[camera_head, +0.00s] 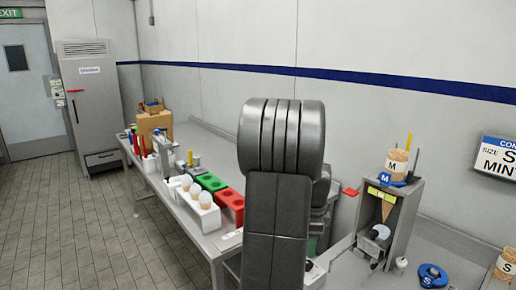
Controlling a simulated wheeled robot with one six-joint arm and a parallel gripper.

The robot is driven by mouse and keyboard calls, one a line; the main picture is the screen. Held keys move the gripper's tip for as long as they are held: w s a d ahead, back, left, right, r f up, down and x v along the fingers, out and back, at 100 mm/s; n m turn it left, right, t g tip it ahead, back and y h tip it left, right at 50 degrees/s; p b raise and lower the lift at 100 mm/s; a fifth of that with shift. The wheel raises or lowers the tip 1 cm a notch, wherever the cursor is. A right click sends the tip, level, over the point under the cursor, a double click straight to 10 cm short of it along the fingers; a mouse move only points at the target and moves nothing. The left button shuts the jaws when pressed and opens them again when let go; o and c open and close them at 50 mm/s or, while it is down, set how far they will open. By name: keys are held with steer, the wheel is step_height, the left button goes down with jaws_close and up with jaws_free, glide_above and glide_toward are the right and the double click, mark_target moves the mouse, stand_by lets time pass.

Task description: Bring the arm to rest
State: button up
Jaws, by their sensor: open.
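My arm (283,180) rises in the middle of the head view as a large dark grey link with a thick ribbed, rounded top. More grey parts show just behind its right side, and I cannot tell whether they are mine. My gripper and its fingertips are not visible. The arm hides part of the bench behind it.
A long grey bench (222,243) runs along the wall. It bears a white holder (186,197) with pale rounded tops, green (211,183) and red (231,199) blocks, and a cardboard box (154,124). A grey stand (402,221) with a cone is right. The left floor is clear.

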step_height(320, 180, up, 7)
step_height(320, 180, down, 14)
steer(key=shift+f, duration=0.2)
steer(key=shift+n+p, duration=0.3)
steer(key=n, duration=0.4)
steer(key=shift+r+p, duration=0.1)
steer(key=shift+p, duration=0.3)
steer(key=n+p, duration=0.1)
steer(key=n, duration=0.3)
steer(key=shift+n, duration=0.3)
steer(key=n+p, duration=0.2)
steer(key=n, duration=0.2)
steer(key=shift+n+p, duration=0.85)
steer(key=shift+n, duration=1.55)
